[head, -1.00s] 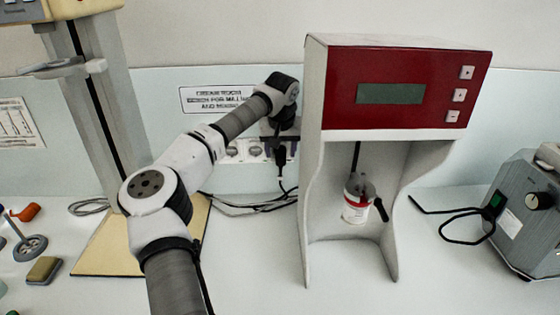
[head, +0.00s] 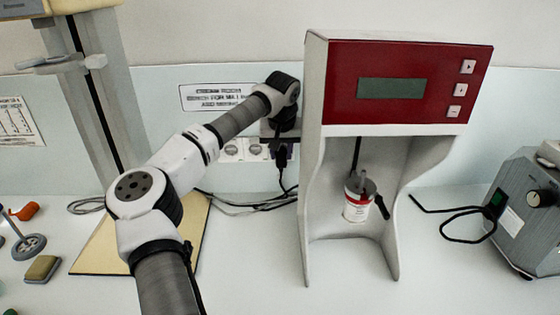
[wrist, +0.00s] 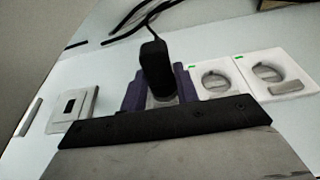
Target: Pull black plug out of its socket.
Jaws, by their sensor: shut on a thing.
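The black plug (wrist: 155,62) is between the purple fingers of my gripper (wrist: 160,88) in the wrist view, with its cable running up and away. My gripper is shut on it. In the head view the plug (head: 282,157) shows under my wrist at the wall, just left of the red-fronted machine. Two white sockets (wrist: 216,80) (wrist: 266,76) beside it are empty. The socket behind the plug is hidden by my gripper, so I cannot tell whether the pins are still in it.
The red-fronted machine (head: 340,61) stands close to the right of my wrist, with a small can (head: 357,207) inside. Black cables (head: 240,206) lie on the bench below. A grey stand (head: 93,115) is at left, and a grey device (head: 528,215) at right.

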